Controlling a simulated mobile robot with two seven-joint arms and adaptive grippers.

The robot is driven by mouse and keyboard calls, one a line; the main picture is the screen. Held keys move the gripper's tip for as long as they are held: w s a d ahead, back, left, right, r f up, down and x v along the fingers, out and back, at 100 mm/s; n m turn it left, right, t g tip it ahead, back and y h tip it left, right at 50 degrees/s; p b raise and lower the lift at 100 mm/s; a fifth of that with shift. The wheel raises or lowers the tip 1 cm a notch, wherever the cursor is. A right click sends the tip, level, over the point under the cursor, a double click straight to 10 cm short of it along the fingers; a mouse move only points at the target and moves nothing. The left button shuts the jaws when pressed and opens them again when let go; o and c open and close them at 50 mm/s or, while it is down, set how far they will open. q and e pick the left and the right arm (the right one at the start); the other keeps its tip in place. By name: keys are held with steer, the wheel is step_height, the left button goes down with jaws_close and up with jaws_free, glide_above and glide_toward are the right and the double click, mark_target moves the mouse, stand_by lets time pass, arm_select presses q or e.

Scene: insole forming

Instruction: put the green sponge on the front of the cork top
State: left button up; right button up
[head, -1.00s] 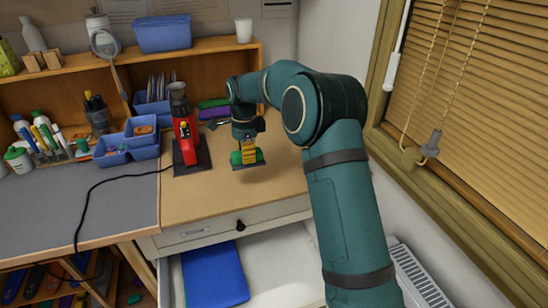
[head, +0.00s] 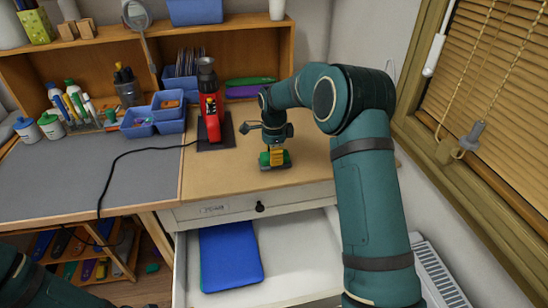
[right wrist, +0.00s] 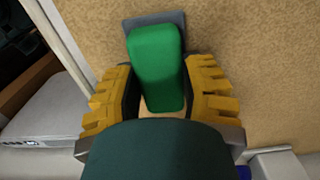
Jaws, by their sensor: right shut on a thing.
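The green sponge (head: 264,159) is between the fingers of my right gripper (head: 276,158), near the front edge of the cork top (head: 213,176). In the right wrist view the sponge (right wrist: 157,65) sits between the yellow fingers of the gripper (right wrist: 160,88), which is shut on it. A flat grey patch shows at the sponge's far end, over the cork. I cannot tell whether the sponge touches the cork. My left gripper is out of view; only part of my left arm shows at the lower left.
A red heat tool (head: 210,112) stands on a dark plate behind and left of the sponge. Blue bins (head: 138,122) and a grey mat (head: 95,175) lie further left. Below the front edge, an open drawer (head: 300,262) holds a blue pad (head: 230,258). Cork around the sponge is clear.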

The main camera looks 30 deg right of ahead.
steer(key=shift+f, duration=0.35)
steer(key=shift+r, duration=0.1)
steer(key=o, duration=1.1)
steer(key=shift+c, duration=0.2)
step_height(320, 180, up, 12)
steer(key=p, duration=0.2)
